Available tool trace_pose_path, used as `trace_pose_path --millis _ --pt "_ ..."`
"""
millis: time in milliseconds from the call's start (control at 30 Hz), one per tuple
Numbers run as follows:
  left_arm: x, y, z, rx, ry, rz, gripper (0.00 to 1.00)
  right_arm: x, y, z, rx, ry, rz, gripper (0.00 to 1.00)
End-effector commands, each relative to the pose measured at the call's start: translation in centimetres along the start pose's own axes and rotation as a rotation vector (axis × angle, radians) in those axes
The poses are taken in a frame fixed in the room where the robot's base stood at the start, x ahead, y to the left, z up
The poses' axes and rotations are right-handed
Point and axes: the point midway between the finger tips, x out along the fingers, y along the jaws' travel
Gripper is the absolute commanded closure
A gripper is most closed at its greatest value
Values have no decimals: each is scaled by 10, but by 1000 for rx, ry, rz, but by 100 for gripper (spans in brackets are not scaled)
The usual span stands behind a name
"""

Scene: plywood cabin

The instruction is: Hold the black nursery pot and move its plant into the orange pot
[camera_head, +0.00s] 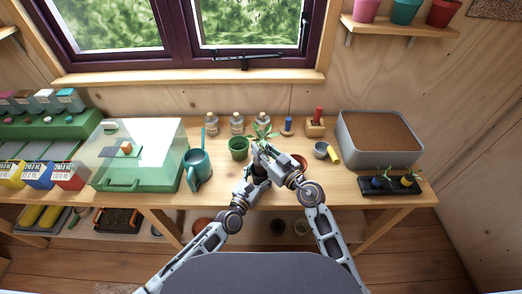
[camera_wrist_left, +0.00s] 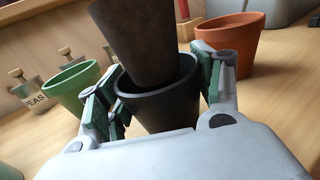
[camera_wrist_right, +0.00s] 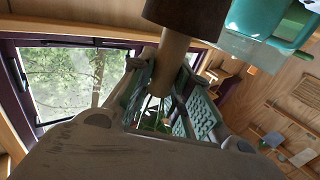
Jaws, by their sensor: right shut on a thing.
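My right gripper (camera_wrist_right: 158,98) is shut on the plant's tan stem (camera_wrist_right: 170,58), in a view that looks upside down. The leaves (camera_head: 265,131) stick up above the gripper in the head view. The orange pot (camera_wrist_left: 230,42) stands beside the black pot, partly behind my right arm (camera_head: 300,160) in the head view.
A green pot (camera_head: 238,148) and a teal watering can (camera_head: 197,165) stand left of the grippers. Bottles (camera_head: 237,124) line the back.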

Motion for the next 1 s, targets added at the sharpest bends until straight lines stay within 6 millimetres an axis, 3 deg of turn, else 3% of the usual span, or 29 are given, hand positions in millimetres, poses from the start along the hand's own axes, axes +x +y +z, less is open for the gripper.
trace_pose_path --millis 167,667,1000 --pt "0 0 0 0 0 0 11 0 0 0 0 1 0 100" --pt "-4 0 0 0 1 0 11 0 0 0 0 1 0 100" --pt "-32 0 -1 0 1 -1 11 0 0 0 0 1 0 100"
